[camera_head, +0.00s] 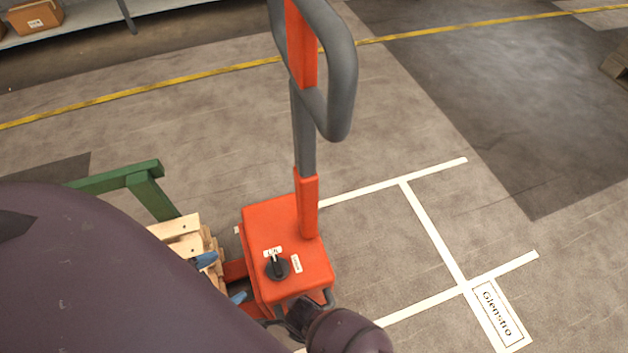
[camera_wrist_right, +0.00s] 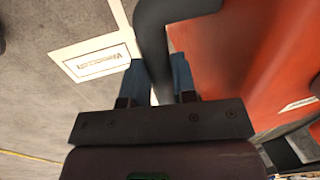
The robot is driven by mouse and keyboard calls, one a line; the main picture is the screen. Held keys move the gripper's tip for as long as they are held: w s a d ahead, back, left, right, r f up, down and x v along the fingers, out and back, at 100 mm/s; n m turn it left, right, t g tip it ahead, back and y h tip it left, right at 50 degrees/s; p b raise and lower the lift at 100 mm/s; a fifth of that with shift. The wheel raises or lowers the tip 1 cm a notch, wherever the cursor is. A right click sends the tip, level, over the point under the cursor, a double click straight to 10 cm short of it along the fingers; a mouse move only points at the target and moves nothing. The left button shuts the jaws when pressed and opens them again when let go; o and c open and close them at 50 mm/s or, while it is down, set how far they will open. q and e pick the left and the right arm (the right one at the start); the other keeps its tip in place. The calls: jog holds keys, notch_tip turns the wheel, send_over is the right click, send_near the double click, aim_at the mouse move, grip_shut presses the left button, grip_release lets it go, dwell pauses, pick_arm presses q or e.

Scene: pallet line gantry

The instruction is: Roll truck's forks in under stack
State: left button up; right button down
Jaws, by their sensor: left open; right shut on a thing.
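The orange pallet truck (camera_head: 290,235) stands in the middle of the head view with its grey loop handle (camera_head: 343,85) upright. A dial (camera_head: 277,267) sits on its top. Left of it is a stack of wooden pallets (camera_head: 178,228), largely hidden by my left arm. The forks are mostly hidden, so I cannot tell how far they reach under the stack. My left gripper (camera_head: 222,279) is open and empty between stack and truck body, its blue fingertips apart. My right gripper (camera_wrist_right: 160,82) is shut on a grey bar (camera_wrist_right: 152,45) on the truck's side.
White floor lines (camera_head: 435,235) and a label plate (camera_head: 498,313) mark a bay right of the truck. A green frame (camera_head: 120,178) stands behind the stack. A shelf with a cardboard box (camera_head: 36,17) is far left. The floor right of the truck is clear.

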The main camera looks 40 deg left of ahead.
jog(key=shift+w+d+f, duration=0.1)
jog(key=shift+d+f, duration=0.1)
jog(key=shift+d, duration=0.1)
jog(key=c, duration=1)
grip_release()
jog(key=shift+o, duration=0.3)
jog(key=shift+a+r, duration=0.1)
jog(key=shift+a, duration=0.05)
jog(key=shift+r, duration=0.1)
